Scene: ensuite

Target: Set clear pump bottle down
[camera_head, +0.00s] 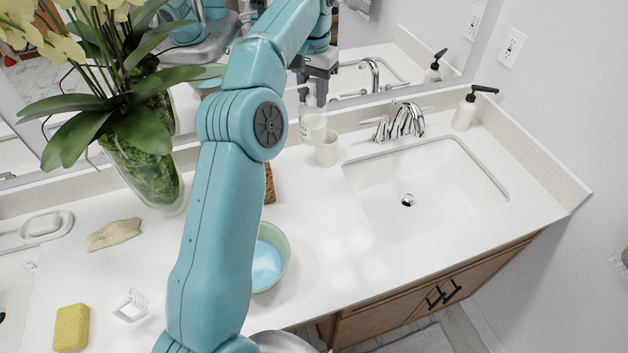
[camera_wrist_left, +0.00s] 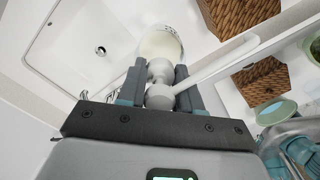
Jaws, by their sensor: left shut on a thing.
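The clear pump bottle (camera_head: 313,126), filled with a pale cream liquid, hangs upright under my left gripper (camera_head: 318,75) near the backsplash, left of the sink. In the left wrist view the fingers of my left gripper (camera_wrist_left: 160,88) are shut around the bottle's white pump top, and its nozzle points right. The body of the clear pump bottle (camera_wrist_left: 160,44) shows beyond the fingers. I cannot tell whether its base touches the counter (camera_head: 330,215). My right gripper is not in view.
A white cup (camera_head: 327,151) stands close beside the bottle. A sink (camera_head: 425,190), faucet (camera_head: 403,122) and black-topped dispenser (camera_head: 466,110) are to the right. A green bowl (camera_head: 285,262), wicker box (camera_head: 269,184) and orchid vase (camera_head: 150,180) are left. Counter is clear before the cup.

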